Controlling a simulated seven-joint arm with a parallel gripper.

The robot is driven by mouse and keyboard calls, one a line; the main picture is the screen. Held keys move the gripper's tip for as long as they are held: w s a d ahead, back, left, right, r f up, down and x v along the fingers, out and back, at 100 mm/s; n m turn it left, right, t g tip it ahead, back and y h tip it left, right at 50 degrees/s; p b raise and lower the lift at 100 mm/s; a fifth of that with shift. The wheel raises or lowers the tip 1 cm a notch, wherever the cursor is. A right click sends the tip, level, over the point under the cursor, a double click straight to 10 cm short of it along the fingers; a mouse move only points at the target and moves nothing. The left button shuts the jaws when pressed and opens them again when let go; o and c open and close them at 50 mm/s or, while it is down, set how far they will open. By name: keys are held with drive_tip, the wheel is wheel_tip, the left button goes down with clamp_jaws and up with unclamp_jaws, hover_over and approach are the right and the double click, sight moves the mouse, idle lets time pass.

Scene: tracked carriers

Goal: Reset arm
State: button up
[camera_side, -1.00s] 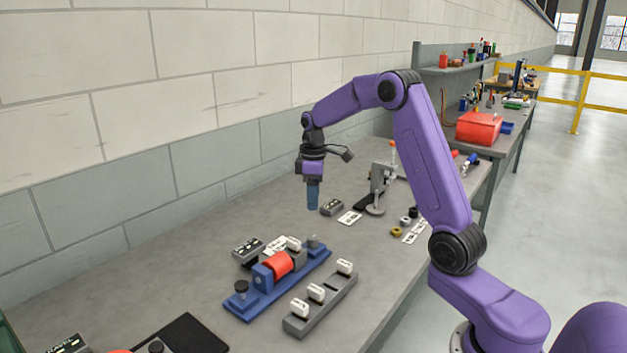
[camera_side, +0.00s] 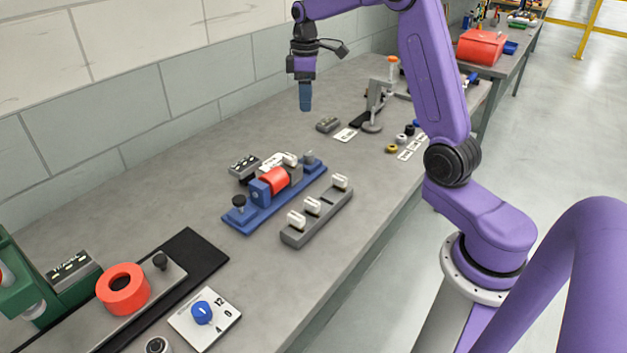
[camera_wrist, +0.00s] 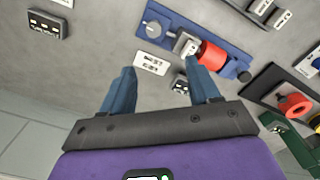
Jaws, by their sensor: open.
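My gripper (camera_side: 305,97) hangs pointing down above the grey workbench (camera_side: 345,222), clear of the objects on it. In the wrist view my gripper (camera_wrist: 161,88) shows two blue fingers apart with nothing between them. Below them lie a white label card (camera_wrist: 152,63) and a blue fixture (camera_wrist: 165,28) holding a red cylinder (camera_wrist: 212,56). In the side view the blue fixture (camera_side: 240,222) with its red cylinder (camera_side: 273,180) stands mid-bench, to the lower left of my gripper.
A grey rack (camera_side: 325,217) with white-topped pieces stands beside the fixture. A metal stand (camera_side: 373,105) is right of my gripper. A red ring (camera_side: 123,289), a green device (camera_side: 22,290) and a blue dial card (camera_side: 204,318) are at lower left. The wall runs behind.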

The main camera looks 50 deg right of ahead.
drive_tip(key=s+a+n, duration=0.3)
drive_tip(key=s+a, duration=1.1)
drive_tip(key=a, duration=0.4)
drive_tip(key=s+f+n, duration=0.1)
drive_tip(key=s, duration=0.9)
drive_tip(key=s+a+f+n, duration=0.1)
drive_tip(key=s+f, duration=0.1)
drive_tip(key=s, duration=0.9)
drive_tip(key=shift+s+a, duration=0.15)
drive_tip(key=shift+a, duration=0.15)
